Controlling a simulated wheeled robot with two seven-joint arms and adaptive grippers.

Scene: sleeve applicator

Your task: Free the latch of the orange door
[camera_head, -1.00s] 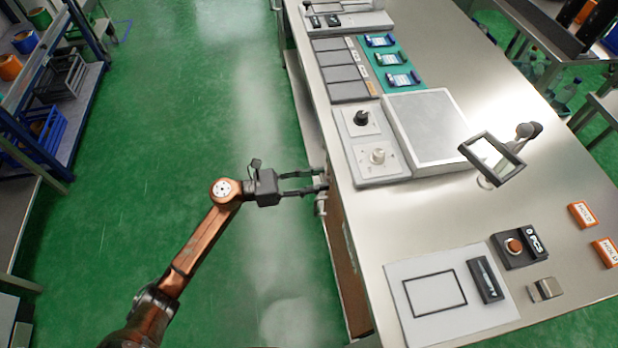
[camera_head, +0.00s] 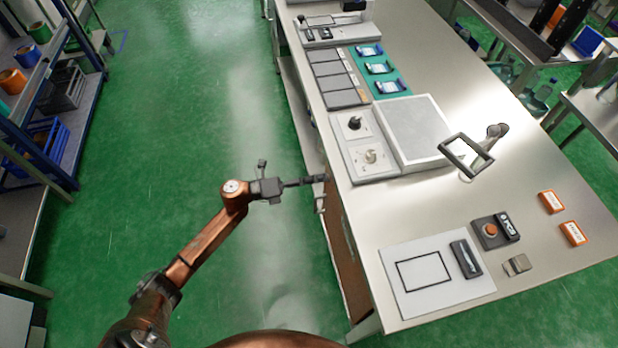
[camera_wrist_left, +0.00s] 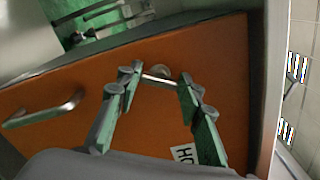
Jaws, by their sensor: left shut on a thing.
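The orange door (camera_wrist_left: 65,145) fills most of the left wrist view. A bar handle (camera_wrist_left: 45,110) is on its left part. A small metal latch (camera_wrist_left: 158,80) with a round base sits near the door's upper edge, between my left fingertips (camera_wrist_left: 158,82). My left gripper is shut on this latch, with the fingers a latch's width apart. In the head view my left gripper (camera_head: 312,181) reaches the left side of the bench, where the door face is mostly hidden. My right gripper is out of view.
The steel bench (camera_head: 540,225) carries a control panel (camera_head: 365,155), a framed magnifier (camera_head: 467,155) and a button box (camera_head: 495,231). A shelf rack (camera_head: 60,150) stands at the left. The green floor (camera_head: 190,130) between them is clear.

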